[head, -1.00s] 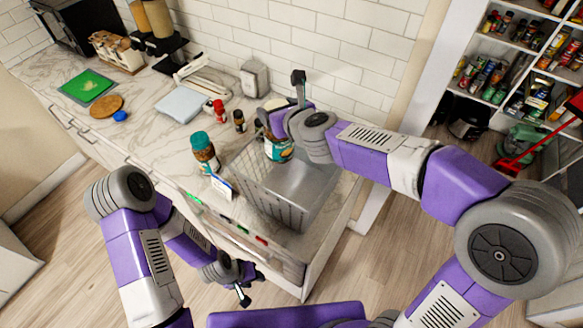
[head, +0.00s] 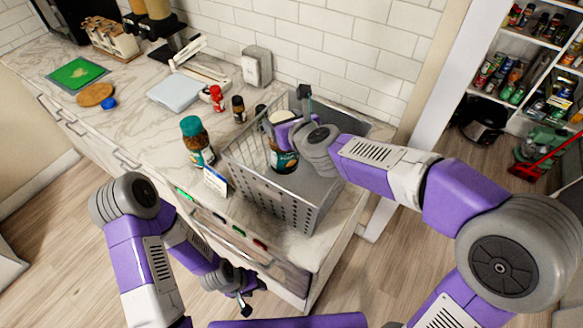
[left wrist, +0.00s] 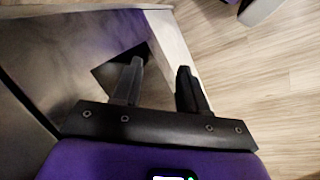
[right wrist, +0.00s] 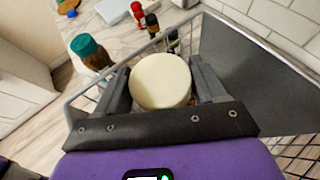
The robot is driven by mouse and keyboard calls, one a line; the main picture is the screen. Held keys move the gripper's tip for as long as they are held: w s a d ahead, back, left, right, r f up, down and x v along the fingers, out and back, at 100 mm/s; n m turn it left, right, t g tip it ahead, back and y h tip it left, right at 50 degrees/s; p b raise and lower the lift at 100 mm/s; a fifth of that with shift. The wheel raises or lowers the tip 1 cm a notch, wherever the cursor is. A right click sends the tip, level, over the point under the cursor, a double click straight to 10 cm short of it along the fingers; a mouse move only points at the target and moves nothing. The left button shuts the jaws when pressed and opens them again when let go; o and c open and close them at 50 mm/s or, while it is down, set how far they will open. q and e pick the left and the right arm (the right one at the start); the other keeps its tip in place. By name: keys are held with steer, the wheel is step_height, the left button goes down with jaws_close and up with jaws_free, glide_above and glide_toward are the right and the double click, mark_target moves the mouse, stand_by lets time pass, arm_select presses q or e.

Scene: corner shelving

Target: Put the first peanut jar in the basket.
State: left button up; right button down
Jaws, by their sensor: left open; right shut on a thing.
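The metal basket (head: 262,199) stands on the marble counter near its right end; its rim shows in the right wrist view (right wrist: 82,96). My right gripper (head: 284,142) is over the basket, shut on a jar (head: 284,161) with a teal label. The jar's cream lid (right wrist: 160,80) sits between the fingers in the right wrist view. The jar is upright within the basket's walls; I cannot tell whether it touches the floor. A second jar (head: 197,142) with brown contents and a teal lid stands outside, left of the basket. My left gripper (head: 243,298) is open and empty, low before the counter.
A small sign (head: 215,181) stands between the second jar and the basket. A red-capped bottle (head: 216,98) and a dark bottle (head: 239,109) stand behind. A white board (head: 175,91) lies farther left. The tiled wall closes off the back.

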mark_target(296, 156)
steer(key=shift+f+b, duration=2.9)
steer(key=shift+f, duration=1.25)
steer(key=shift+f, duration=0.1)
steer(key=shift+c, duration=0.4)
jaws_free()
steer(key=shift+f, duration=0.1)
steer(key=shift+r, duration=0.25)
steer(key=p+v, duration=0.2)
steer(key=v, duration=0.5)
steer(key=shift+s+d, duration=0.1)
steer(key=shift+s, duration=0.15)
